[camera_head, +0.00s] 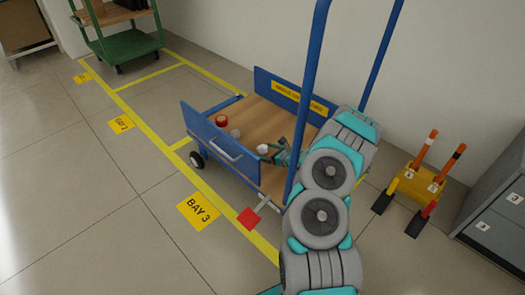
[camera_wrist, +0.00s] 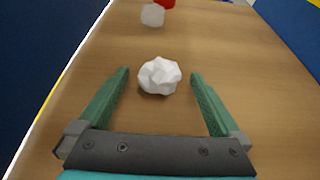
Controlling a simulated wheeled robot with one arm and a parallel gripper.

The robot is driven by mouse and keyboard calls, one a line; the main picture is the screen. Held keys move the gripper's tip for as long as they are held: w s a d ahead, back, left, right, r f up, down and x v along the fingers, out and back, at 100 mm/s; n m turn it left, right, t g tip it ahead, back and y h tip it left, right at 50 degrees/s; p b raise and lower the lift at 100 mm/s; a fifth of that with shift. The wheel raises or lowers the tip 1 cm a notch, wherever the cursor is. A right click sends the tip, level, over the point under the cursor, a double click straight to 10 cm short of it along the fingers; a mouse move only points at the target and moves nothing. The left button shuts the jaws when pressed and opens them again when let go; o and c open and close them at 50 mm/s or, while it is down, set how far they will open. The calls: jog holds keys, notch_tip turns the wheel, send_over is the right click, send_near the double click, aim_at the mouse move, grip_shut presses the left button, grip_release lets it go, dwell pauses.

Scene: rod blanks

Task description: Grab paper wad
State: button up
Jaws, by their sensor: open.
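A white crumpled paper wad (camera_wrist: 159,77) lies on the wooden deck (camera_wrist: 225,40) of a blue cart. In the wrist view it sits between the tips of my gripper (camera_wrist: 160,74), with a gap to each green finger. The fingers are spread wide and hold nothing. In the head view the wad (camera_head: 262,149) shows at the end of my gripper (camera_head: 270,152), low over the deck (camera_head: 260,115). My arm hides part of the cart's right side.
A pale small object (camera_wrist: 153,15) and a red one (camera_wrist: 166,3) lie beyond the wad; the head view also shows the red one (camera_head: 221,120). Blue end panels (camera_head: 290,95) and tall blue handle posts (camera_head: 308,90) border the deck. An orange-posted yellow block (camera_head: 418,185) stands at right.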

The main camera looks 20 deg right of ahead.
jog(key=c, duration=1.4)
jog(key=shift+r, duration=0.1)
